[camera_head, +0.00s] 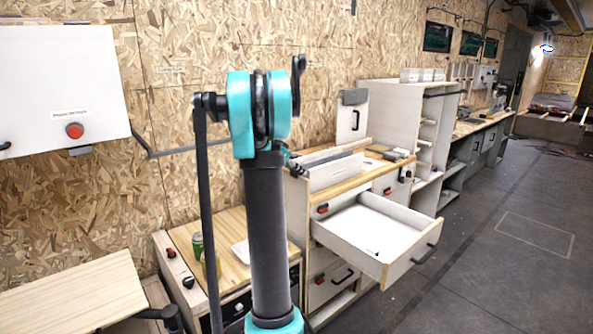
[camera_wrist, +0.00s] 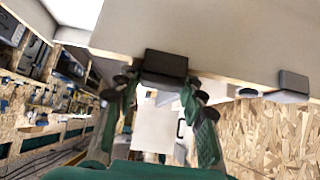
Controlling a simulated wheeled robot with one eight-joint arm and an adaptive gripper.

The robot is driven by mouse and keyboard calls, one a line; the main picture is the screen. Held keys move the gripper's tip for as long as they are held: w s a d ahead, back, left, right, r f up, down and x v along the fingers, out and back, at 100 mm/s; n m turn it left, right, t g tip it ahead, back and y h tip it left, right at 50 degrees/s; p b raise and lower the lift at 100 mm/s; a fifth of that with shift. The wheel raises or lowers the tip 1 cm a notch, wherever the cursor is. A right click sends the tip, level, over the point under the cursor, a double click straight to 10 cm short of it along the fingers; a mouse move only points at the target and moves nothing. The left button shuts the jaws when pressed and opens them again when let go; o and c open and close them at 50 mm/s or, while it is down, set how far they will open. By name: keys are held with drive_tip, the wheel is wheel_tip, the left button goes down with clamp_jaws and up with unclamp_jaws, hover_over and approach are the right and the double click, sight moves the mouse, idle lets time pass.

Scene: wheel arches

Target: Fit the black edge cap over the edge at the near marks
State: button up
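In the wrist view, the black edge cap (camera_wrist: 165,67) is a small dark block between the two fingertips of my gripper (camera_wrist: 161,88). The green fingers reach up on both sides of it and appear closed against its sides. The cap lies at the lower edge of a broad pale panel (camera_wrist: 225,35); I cannot tell whether it touches or straddles that edge. The near marks cannot be made out. In the head view, my arm hides most of the gripper and the cap.
A grey block (camera_wrist: 292,84) sits farther right along the panel edge. In the head view, an open drawer (camera_head: 375,226) juts out below the counter, and a pale upright board (camera_head: 337,172) stands on top. A green can (camera_head: 197,245) stands on the lower bench. The floor at right is clear.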

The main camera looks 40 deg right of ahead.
drive_tip(key=o, duration=0.3)
drive_tip(key=shift+a+f, duration=0.35)
drive_tip(key=shift+f, duration=0.2)
drive_tip(key=shift+a+r, duration=0.2)
drive_tip(key=d+r+v, duration=0.1)
drive_tip(key=v, duration=1)
drive_tip(key=shift+a, duration=0.2)
drive_tip(key=shift+s+r, duration=0.1)
